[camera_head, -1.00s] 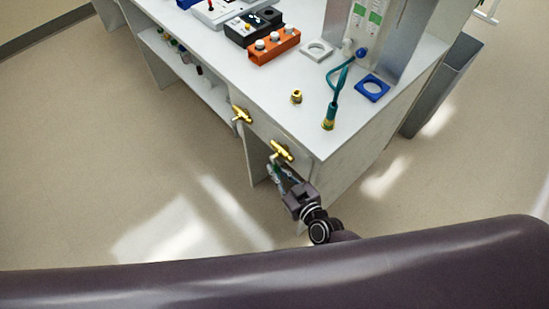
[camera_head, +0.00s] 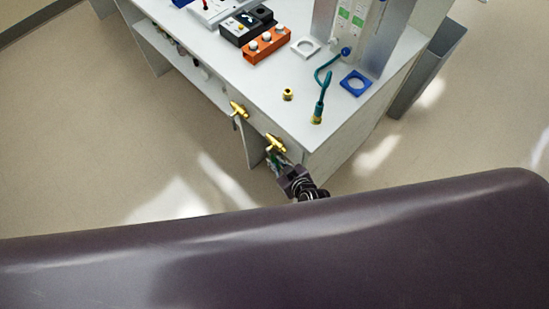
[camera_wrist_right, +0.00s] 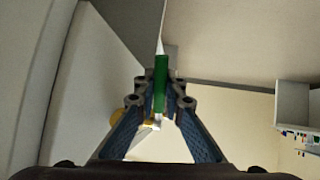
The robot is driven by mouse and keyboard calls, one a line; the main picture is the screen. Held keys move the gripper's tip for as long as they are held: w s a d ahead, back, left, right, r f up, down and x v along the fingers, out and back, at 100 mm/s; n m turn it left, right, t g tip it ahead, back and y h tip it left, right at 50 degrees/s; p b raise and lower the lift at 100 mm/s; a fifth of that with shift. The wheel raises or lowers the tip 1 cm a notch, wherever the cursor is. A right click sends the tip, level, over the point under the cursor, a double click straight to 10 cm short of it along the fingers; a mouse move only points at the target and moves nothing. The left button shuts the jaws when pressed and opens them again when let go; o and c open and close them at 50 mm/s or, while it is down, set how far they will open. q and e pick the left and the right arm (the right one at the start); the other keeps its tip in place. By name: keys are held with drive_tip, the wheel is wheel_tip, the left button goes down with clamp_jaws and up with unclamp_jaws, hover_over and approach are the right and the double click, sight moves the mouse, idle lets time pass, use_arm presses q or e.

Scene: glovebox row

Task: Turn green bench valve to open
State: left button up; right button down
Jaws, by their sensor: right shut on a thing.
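The green bench valve has a brass body (camera_head: 275,143) on the front face of the bench near its corner. Its green handle (camera_wrist_right: 161,82) stands upright between my fingers in the right wrist view. My right gripper (camera_wrist_right: 160,108) is shut on the green handle, a finger on each side. In the head view the right gripper (camera_head: 275,162) is just below the brass body and partly hides the handle. My left gripper is not in view.
A second brass valve (camera_head: 238,109) is on the bench front to the left. The bench top (camera_head: 255,80) holds a teal hose (camera_head: 320,95), a brass fitting (camera_head: 288,94), a blue square ring (camera_head: 356,83) and an orange block (camera_head: 267,46). A grey bin (camera_head: 425,75) stands to the right.

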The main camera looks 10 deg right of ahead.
idle(0.4)
drive_tip(key=c, duration=2)
unclamp_jaws()
drive_tip(key=shift+s, duration=0.1)
drive_tip(key=v, duration=1.2)
drive_tip(key=shift+c, duration=0.2)
